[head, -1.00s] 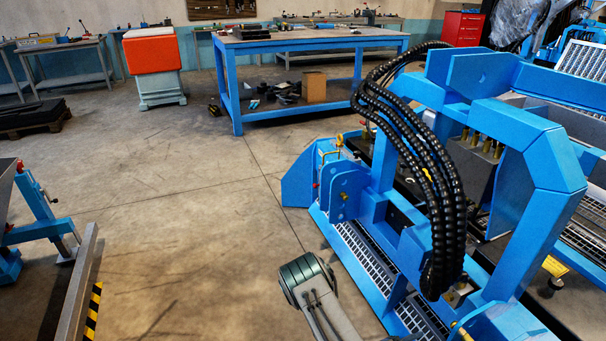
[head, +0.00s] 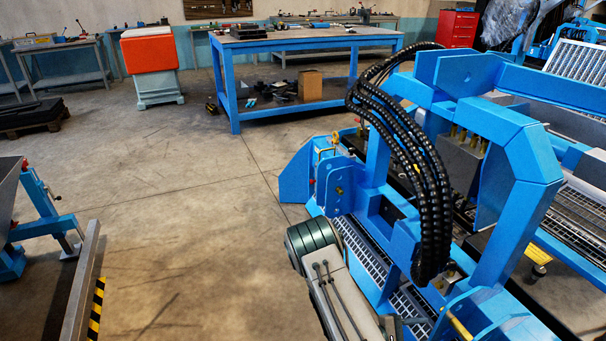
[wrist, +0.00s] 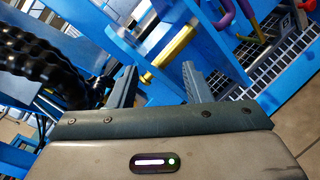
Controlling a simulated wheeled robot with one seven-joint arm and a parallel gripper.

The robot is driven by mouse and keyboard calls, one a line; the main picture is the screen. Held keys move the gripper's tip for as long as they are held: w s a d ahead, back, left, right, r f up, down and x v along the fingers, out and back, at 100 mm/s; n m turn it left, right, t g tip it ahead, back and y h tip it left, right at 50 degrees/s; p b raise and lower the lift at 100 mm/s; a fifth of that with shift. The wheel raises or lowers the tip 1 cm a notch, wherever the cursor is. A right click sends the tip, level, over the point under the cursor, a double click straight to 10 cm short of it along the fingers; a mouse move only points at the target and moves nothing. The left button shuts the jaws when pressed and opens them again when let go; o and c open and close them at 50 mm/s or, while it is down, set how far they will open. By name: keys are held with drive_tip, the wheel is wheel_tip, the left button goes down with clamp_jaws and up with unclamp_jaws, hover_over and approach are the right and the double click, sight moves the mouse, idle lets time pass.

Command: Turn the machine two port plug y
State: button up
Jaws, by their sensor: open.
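The blue machine (head: 515,125) fills the right side of the head view. In the wrist view, a yellow cylindrical fitting (wrist: 171,50) on the blue frame (wrist: 105,30) lies just beyond my fingertips, slanting up to the right. It may be the plug; I cannot tell for certain. My gripper (wrist: 159,70) is open, one finger on each side below the fitting, with nothing held. Contact between fingers and fitting cannot be told. In the head view my forearm shows at the bottom centre, and my fingers are not visible there.
Thick black hoses (head: 415,165) arch over the machine; one bundle (wrist: 45,60) is close left of my gripper. Purple hoses (wrist: 225,18) and metal grating (wrist: 265,70) lie right of it. A blue workbench (head: 300,42) stands behind.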

drive_tip(key=s+a+r+m+y+p, duration=0.4)
drive_tip(key=a+r+y, duration=0.1)
drive_tip(key=r, duration=1)
drive_tip(key=s+a+r+m+y+p, duration=0.4)
drive_tip(key=a+r+y+p, duration=0.1)
drive_tip(key=r, duration=1.1)
drive_tip(key=s+a+r+m+y+p, duration=0.3)
drive_tip(key=s+a+r+y+p, duration=0.1)
drive_tip(key=r, duration=1.1)
drive_tip(key=shift+s+a+r+m+y+p, duration=0.5)
drive_tip(key=shift+a+y, duration=0.55)
drive_tip(key=shift+y, duration=0.55)
drive_tip(key=shift+f, duration=0.15)
